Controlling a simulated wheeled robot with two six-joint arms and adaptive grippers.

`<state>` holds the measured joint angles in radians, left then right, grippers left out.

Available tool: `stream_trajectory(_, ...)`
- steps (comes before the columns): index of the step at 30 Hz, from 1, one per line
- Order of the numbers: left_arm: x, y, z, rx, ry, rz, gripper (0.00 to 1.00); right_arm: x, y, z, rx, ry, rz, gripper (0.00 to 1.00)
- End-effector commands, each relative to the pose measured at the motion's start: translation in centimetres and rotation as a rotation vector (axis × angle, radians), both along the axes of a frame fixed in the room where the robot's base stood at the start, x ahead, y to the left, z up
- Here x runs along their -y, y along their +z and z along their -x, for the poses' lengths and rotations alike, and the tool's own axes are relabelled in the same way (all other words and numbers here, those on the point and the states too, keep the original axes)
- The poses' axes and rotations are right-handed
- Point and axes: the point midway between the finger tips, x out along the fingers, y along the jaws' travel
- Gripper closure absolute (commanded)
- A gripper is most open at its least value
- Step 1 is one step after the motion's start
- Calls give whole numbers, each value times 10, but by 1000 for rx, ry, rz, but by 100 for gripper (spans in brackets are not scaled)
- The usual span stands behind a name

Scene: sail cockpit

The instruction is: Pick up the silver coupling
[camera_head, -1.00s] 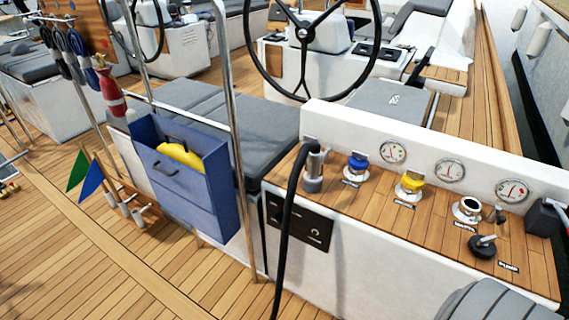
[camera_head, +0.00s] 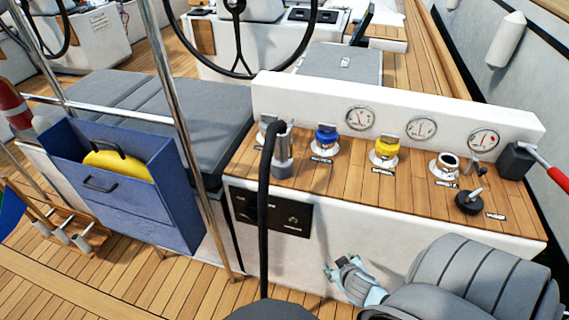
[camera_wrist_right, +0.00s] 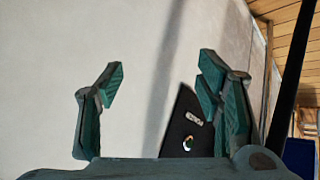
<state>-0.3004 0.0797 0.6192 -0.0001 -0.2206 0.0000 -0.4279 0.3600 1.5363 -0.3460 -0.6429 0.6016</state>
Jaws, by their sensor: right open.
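A silver-grey coupling (camera_head: 283,157) stands upright on the wooden console top, at its left end. A black hose (camera_head: 265,190) arches over from it and hangs down in front of the console. My right gripper (camera_head: 336,272) is low in front of the white console face, below and right of the coupling and apart from it. In the right wrist view my right gripper (camera_wrist_right: 160,75) is open, with nothing between its fingers. The coupling cannot be made out in that view. My left gripper is not in view.
On the console top (camera_head: 350,182) stand a blue-capped fitting (camera_head: 326,139), a yellow-capped fitting (camera_head: 384,151), an open silver-rimmed fitting (camera_head: 446,165) and a black cap (camera_head: 468,202). Gauges line the white back wall. A steel rail (camera_head: 180,120) and a blue bin (camera_head: 130,190) stand left.

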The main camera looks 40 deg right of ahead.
Motion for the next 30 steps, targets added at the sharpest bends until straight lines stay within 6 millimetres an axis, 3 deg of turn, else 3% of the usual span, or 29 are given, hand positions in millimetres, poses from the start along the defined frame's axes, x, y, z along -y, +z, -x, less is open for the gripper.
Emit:
stream_trajectory(1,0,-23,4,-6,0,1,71,7,29,-29,118,-14,36,40)
stream_trajectory(3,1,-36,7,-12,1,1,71,9,89,-58,291,-46,65,40)
stream_trajectory(5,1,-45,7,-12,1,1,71,4,137,-72,428,-67,69,40)
stream_trajectory(6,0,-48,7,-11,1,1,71,6,172,-86,549,-59,69,40)
stream_trajectory(9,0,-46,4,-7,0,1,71,5,230,-118,780,36,29,40)
stream_trajectory(12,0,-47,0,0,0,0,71,-8,265,-136,914,145,-41,40)
stream_trajectory(16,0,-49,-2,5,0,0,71,-18,283,-152,974,215,-97,40)
stream_trajectory(24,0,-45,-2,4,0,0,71,-7,287,-219,981,212,-109,40)
stream_trajectory(30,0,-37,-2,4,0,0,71,-2,285,-246,977,213,-106,40)
